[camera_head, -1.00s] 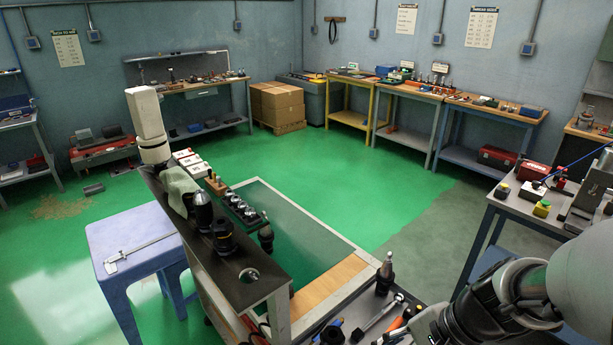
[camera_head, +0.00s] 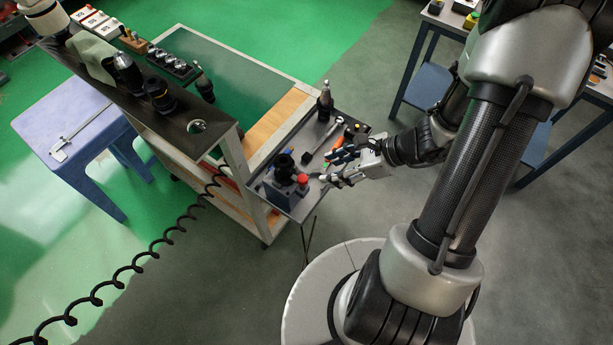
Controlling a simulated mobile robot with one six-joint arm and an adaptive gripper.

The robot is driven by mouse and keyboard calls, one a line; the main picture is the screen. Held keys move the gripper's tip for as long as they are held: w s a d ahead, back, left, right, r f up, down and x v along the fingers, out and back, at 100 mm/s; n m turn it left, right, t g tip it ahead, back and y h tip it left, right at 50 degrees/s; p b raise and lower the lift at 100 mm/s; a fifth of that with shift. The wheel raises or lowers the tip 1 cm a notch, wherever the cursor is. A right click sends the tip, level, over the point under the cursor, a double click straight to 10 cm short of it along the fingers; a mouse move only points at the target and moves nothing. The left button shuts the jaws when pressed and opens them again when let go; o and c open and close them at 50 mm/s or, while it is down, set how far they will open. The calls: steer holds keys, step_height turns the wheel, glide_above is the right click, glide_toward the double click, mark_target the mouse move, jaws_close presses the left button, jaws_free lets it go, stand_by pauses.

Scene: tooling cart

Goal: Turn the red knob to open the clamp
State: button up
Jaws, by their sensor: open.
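The red knob (camera_head: 303,179) is on the right side of a small blue-grey clamp block (camera_head: 284,191). The block stands at the front corner of the cart's grey side shelf, with a black tool holder (camera_head: 284,165) upright in it. My gripper (camera_head: 324,166) reaches in from the right with its fingers apart and empty. Its nearer finger is close to the red knob; I cannot tell whether they touch. The clamp's jaw is too small to make out.
A wrench (camera_head: 324,134), an orange-handled tool (camera_head: 334,136) and a standing tool holder (camera_head: 324,101) are on the same shelf, close to my gripper. The cart's dark upper ledge (camera_head: 181,127) rises at left. A blue stool (camera_head: 75,150) and coiled black hose (camera_head: 150,245) are further left.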

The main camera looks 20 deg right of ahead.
mark_target(303, 178)
steer(key=b+x, duration=0.2)
steer(key=x, duration=0.8)
steer(key=shift+w+a+f, duration=0.1)
steer(key=shift+a+f, duration=0.1)
steer(key=shift+c, duration=0.6)
steer(key=c, duration=0.9)
